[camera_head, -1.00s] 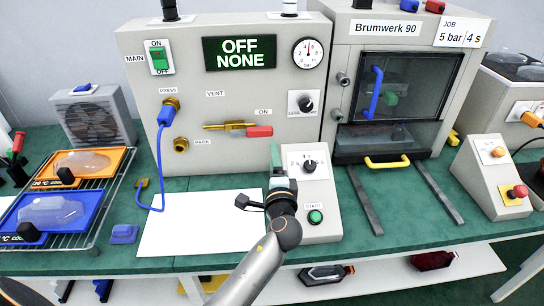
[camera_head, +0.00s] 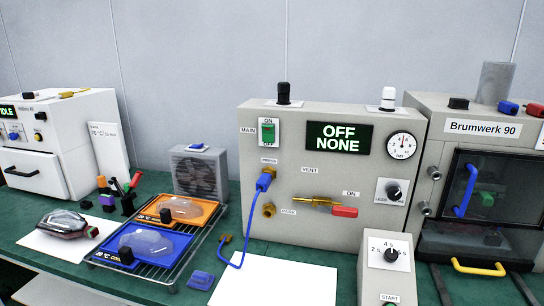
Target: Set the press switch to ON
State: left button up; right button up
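The switch marked MAIN (camera_head: 268,131) is a green rocker in a white plate on the upper left of the grey control panel (camera_head: 235,170). ON is printed above it and OFF below it. Which way the rocker is tipped is too small to tell. The display (camera_head: 338,137) to its right reads OFF NONE. Neither of my grippers shows in this view, and nothing covers the switch.
A blue hose plug (camera_head: 264,181) sits in the PRESS port below the switch. A brass valve with a red handle (camera_head: 344,211) is on the panel. A wire rack holds an orange tray (camera_head: 205,208) and a blue tray (camera_head: 118,240). The press cabinet (camera_head: 487,127) stands right.

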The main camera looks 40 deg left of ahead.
aim_at(267, 130)
jog(key=u, duration=0.4)
jog(key=i+u, duration=0.15)
jog(key=u, duration=0.6)
jog(key=i+u, duration=0.1)
jog(key=u, duration=0.3)
